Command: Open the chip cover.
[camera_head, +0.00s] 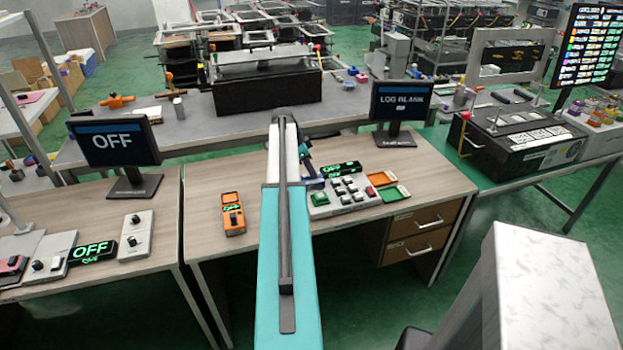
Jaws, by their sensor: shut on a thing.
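My teal arm with a dark bar along it reaches from the bottom centre to the middle desk. Only part of my gripper (306,165) shows, dark and small, just right of the arm's far end, at the left edge of the grey button panel (344,196). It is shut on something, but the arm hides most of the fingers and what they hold. I cannot clearly make out the chip cover. An orange plate (381,179) and a green plate (394,193) lie at the panel's right side.
An orange switch box (232,213) stands left of my arm. An OFF monitor (113,142) is on the left desk, a LOG BLANK monitor (401,103) behind the panel. A black machine (515,140) with a grey frame (507,56) stands at the right.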

